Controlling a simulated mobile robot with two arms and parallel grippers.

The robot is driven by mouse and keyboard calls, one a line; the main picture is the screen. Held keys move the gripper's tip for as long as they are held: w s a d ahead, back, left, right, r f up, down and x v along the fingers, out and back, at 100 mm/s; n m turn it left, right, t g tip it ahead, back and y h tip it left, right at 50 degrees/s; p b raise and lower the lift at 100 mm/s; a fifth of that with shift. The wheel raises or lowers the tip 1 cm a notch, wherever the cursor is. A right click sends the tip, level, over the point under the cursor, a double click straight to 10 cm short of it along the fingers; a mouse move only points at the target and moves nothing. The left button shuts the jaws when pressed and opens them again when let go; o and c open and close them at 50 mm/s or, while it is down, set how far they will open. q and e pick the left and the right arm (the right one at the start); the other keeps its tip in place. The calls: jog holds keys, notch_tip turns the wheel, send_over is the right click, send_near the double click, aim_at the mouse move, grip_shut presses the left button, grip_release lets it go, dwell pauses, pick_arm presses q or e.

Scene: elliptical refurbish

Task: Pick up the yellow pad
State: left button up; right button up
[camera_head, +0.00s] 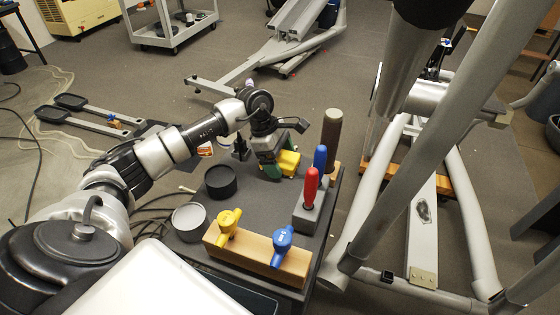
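The yellow pad (289,162) is a small yellow block near the far edge of the dark workbench top. A green piece (270,170) is right beside it on the left. My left gripper (266,153) reaches in from the left and is over the green piece, close to the yellow pad. The gripper's own wrist hides its fingertips, so I cannot tell whether they are open or touching the pad. My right gripper is not in view.
On the bench (255,196) are a black cup (221,182), a grey cup (189,222), a wooden block (250,256) with yellow and blue handles, red and blue tools in a grey holder (309,214), and a brown cylinder (331,135). Elliptical frame tubes (400,190) rise close on the right.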

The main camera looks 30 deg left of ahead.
aim_at(280, 156)
pick_arm(q)
jog(key=c, duration=0.7)
jog(key=shift+r, duration=0.1)
notch_tip(280, 156, up, 10)
jog(key=shift+f, duration=0.1)
jog(key=shift+o, duration=1.1)
jog(key=shift+c, duration=0.8)
